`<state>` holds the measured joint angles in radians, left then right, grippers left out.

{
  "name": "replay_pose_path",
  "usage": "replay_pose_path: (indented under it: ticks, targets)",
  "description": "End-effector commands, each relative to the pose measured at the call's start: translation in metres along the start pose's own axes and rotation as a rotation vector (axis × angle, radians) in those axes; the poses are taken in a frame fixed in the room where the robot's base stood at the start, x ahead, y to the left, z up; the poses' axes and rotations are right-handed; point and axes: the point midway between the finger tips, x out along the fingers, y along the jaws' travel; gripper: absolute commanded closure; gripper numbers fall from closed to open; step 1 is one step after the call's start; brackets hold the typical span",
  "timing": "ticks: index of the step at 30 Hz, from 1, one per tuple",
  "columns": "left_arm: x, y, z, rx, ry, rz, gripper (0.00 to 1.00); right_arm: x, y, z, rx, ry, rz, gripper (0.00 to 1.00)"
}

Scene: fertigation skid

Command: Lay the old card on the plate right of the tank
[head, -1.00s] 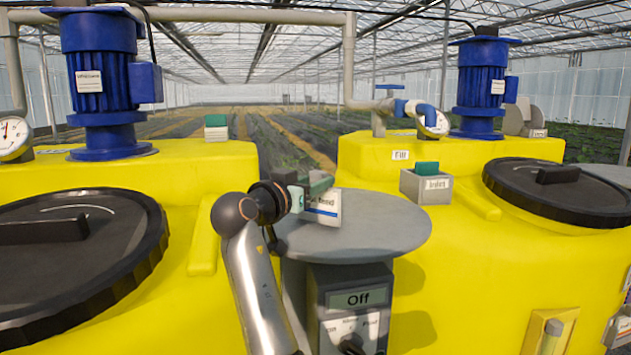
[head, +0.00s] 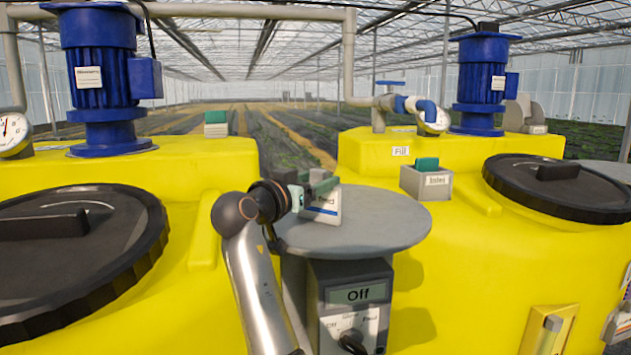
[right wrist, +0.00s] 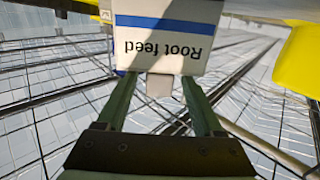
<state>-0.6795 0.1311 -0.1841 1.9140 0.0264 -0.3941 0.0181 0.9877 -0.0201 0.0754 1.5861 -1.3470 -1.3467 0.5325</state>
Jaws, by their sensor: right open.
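A white card (head: 325,207) with a blue stripe is at the left part of the round grey plate (head: 385,235), between the two yellow tanks. In the right wrist view the card (right wrist: 165,35) reads "Root feed", upside down, with a small pale tab at its edge. My right gripper (head: 316,187) is at the card, over the plate. Its green fingers (right wrist: 160,100) are open, with gaps on both sides of the tab. The fingers hide part of the card in the head view, and I cannot tell how it rests on the plate. My left gripper is out of view.
The left tank (head: 205,180) and right tank (head: 455,235) flank the plate, with black lids and blue motors. A control box (head: 350,300) reading "Off" is below the plate. A grey holder (head: 427,183) with a green block sits on the right tank. The plate's right side is clear.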

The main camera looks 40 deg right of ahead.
Motion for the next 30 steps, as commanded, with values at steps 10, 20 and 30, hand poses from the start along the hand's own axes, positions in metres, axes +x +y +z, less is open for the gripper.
replay_pose_path:
  ticks: [10, 20, 30]
  targets:
    - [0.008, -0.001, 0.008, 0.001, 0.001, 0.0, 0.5, -0.054, -0.001, 0.0, 0.001, -0.001, -0.005, 0.31]
    - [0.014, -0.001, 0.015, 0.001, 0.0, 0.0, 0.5, -0.111, 0.0, -0.002, 0.0, 0.0, -0.001, 0.31]
    - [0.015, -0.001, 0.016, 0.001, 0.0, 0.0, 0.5, -0.121, 0.0, -0.003, 0.0, 0.0, 0.0, 0.31]
